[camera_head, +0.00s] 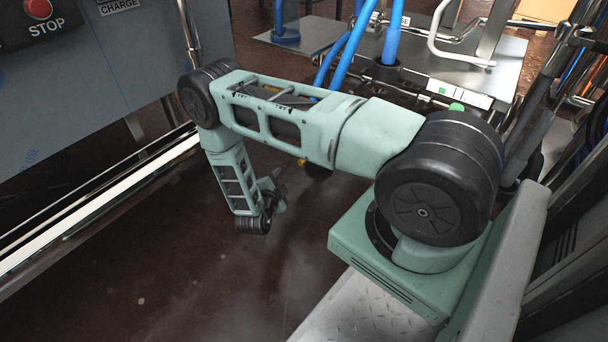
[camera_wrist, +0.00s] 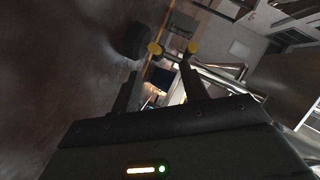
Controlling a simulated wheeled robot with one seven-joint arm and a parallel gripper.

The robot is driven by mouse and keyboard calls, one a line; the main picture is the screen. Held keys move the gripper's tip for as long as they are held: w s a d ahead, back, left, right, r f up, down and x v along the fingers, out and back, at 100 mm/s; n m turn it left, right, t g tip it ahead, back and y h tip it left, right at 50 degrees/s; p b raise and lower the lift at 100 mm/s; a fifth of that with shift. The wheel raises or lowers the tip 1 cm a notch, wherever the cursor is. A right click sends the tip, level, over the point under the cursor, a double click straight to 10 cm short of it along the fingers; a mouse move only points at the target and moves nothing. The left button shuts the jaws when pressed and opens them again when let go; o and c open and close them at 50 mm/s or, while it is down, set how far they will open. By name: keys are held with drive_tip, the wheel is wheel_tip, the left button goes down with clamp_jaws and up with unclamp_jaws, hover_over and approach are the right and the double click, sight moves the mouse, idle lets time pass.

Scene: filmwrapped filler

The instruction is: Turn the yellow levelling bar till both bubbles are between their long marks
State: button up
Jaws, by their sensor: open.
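My gripper (camera_wrist: 162,70) is open in the wrist view, with nothing between its dark fingers. In the head view my gripper (camera_head: 276,188) hangs low over the floor under my bent arm. Two yellow round ends (camera_wrist: 154,48) (camera_wrist: 192,46) show just beyond the fingertips in the wrist view; I cannot tell whether they belong to the levelling bar or touch the fingers. A small yellow piece (camera_head: 302,161) peeks out below my arm in the head view, mostly hidden. A white marked strip (camera_head: 460,94) with green spots lies on the machine at right; no bubbles can be made out.
A metal machine frame (camera_head: 500,75) with blue hoses (camera_head: 352,45) stands behind my arm. A grey cabinet (camera_head: 90,70) with a red stop button (camera_head: 38,8) is at left, above a bright rail (camera_head: 80,205). The brown floor (camera_head: 170,270) between is clear.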

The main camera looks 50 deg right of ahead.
sight(304, 159)
drive_tip(key=shift+m+h, duration=0.3)
drive_tip(key=shift+h, duration=0.3)
drive_tip(key=b+x, duration=0.3)
drive_tip(key=x, duration=0.2)
drive_tip(key=s+f+b+x, duration=0.1)
drive_tip(key=b+x, duration=0.2)
drive_tip(key=x, duration=0.3)
drive_tip(key=s+f+b+x, duration=0.1)
drive_tip(key=b+x, duration=0.2)
drive_tip(key=x, duration=0.3)
drive_tip(key=shift+s+d+f, duration=0.15)
drive_tip(key=shift+d, duration=0.2)
drive_tip(key=shift+w+d+b, duration=0.3)
drive_tip(key=shift+d+b, duration=0.15)
drive_tip(key=shift+d, duration=0.2)
clamp_jaws()
